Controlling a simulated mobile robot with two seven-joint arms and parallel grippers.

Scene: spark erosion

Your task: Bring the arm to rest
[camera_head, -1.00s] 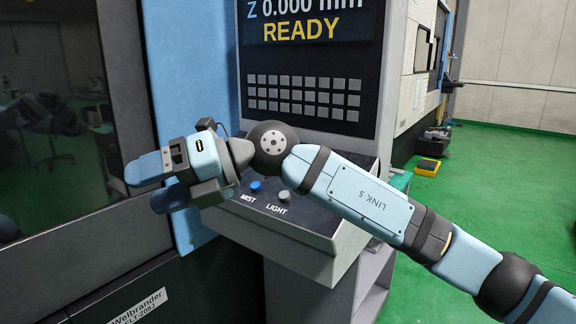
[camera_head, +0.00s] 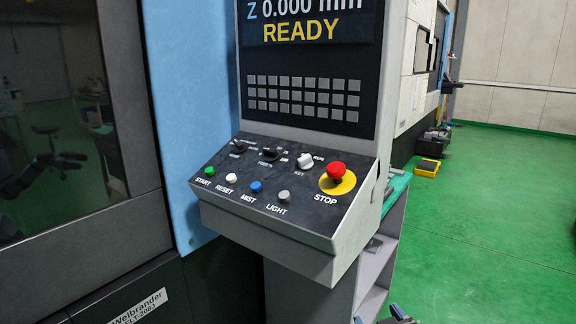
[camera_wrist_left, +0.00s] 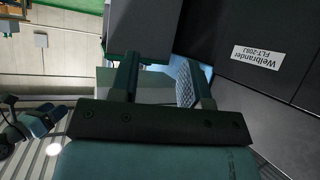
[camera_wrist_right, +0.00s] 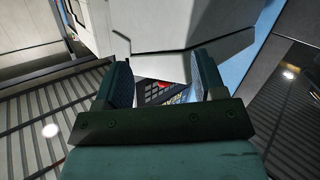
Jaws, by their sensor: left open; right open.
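The control panel (camera_head: 300,190) of the machine is in full view in the head view, with no arm in front of it. My right gripper (camera_head: 398,316) shows only in part at the bottom edge of the head view, low and to the right of the panel. In the right wrist view its two fingers (camera_wrist_right: 164,80) stand apart with nothing held between them. My left gripper is not in the head view. In the left wrist view its fingers (camera_wrist_left: 160,78) are also apart and empty.
The panel carries a red stop button (camera_head: 336,172), a green start button (camera_head: 209,171) and several other controls. Its screen (camera_head: 310,22) reads READY. A dark machine window (camera_head: 50,120) is at the left. Green floor (camera_head: 490,220) is clear at the right.

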